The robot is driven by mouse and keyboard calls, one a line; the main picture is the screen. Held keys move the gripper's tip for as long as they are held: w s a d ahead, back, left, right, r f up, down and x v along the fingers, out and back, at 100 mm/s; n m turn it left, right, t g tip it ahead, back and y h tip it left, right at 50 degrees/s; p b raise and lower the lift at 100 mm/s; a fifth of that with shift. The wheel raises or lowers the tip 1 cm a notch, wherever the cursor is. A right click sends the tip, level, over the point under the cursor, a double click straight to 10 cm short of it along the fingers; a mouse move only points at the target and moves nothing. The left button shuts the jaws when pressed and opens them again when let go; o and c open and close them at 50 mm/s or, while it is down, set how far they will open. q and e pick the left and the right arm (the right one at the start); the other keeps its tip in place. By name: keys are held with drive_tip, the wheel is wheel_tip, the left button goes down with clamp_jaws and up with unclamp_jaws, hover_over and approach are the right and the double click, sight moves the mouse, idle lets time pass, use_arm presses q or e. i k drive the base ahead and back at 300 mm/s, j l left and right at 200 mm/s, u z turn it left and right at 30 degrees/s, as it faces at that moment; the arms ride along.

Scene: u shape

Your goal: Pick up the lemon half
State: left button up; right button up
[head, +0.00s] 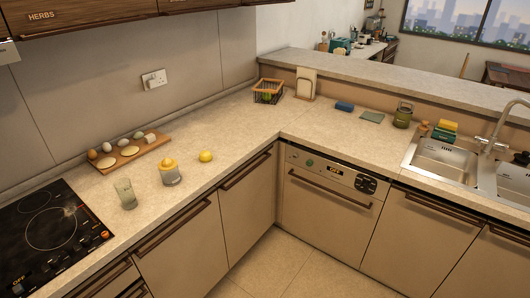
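A small yellow rounded thing (205,156), which looks like the lemon half, lies on the left counter near its front edge. Its cut face cannot be made out. Just left of it stands a clear glass vessel with a yellow top (169,165), which looks like a juicer; I cannot tell whether the yellow part is its lid or fruit. Neither of my grippers is in view.
A drinking glass (125,193) stands left of the juicer. Behind is a wooden board (130,153) with several eggs and round items. A black hob (48,236) is at left, a wire basket (268,91) in the corner. Counter right of the lemon is clear.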

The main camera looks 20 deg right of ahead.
sight(204, 157)
drive_tip(key=z, duration=0.15)
drive_tip(key=u, duration=0.55)
drive_tip(key=i+l+u, duration=0.1)
drive_tip(key=l+u, duration=0.15)
drive_tip(key=u, duration=0.15)
drive_tip(key=l+u, duration=0.2)
drive_tip(key=u, duration=0.2)
drive_tip(key=l+u, duration=0.65)
drive_tip(key=l, duration=0.2)
drive_tip(key=k+l+u, duration=0.25)
drive_tip(key=l, duration=0.2)
drive_tip(key=i+l, duration=0.05)
drive_tip(key=i, duration=0.05)
